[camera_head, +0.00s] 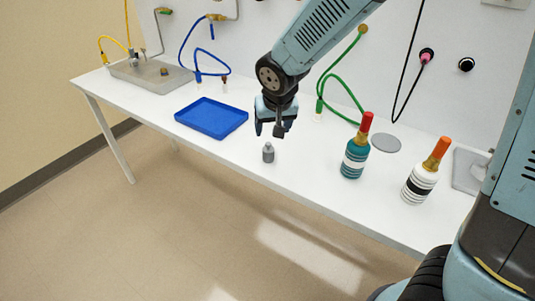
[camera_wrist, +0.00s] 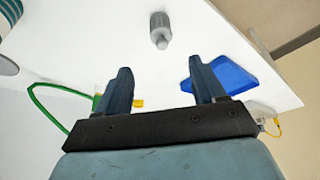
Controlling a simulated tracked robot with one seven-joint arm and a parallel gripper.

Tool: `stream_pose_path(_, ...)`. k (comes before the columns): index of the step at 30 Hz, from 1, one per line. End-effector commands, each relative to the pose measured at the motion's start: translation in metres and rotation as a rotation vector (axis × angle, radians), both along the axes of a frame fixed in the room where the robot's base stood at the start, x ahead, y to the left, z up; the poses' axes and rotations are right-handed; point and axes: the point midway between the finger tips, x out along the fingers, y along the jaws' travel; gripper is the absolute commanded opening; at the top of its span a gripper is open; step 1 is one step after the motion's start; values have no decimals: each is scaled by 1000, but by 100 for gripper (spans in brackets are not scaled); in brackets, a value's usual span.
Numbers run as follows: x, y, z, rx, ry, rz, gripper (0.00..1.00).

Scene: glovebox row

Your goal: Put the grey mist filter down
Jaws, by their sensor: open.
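The grey mist filter (camera_head: 268,153) is a small grey cylinder with a narrower top. It stands upright on the white table, near the front edge. It also shows in the wrist view (camera_wrist: 160,28), beyond the fingertips. My gripper (camera_head: 271,130) is above the table, just behind and above the filter in the head view. In the wrist view its two fingers (camera_wrist: 157,80) are wide apart with nothing between them. A clear gap separates the fingertips from the filter.
A blue tray (camera_head: 211,118) lies left of the filter. A teal bottle with a red top (camera_head: 355,150) and a white striped bottle (camera_head: 424,175) stand to the right. A grey disc (camera_head: 386,143) lies behind them. A green hose (camera_head: 340,78) hangs behind my gripper. A metal sink (camera_head: 150,76) is far left.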

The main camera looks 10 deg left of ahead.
Motion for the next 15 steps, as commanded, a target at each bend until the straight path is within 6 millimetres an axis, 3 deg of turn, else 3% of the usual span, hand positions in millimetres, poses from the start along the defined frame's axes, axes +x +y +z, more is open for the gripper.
stream_pose_path(9, 15, 6, -43, -3, 2, 0, 69)
stream_pose_path(15, 22, 8, -61, -3, 2, -1, 69)
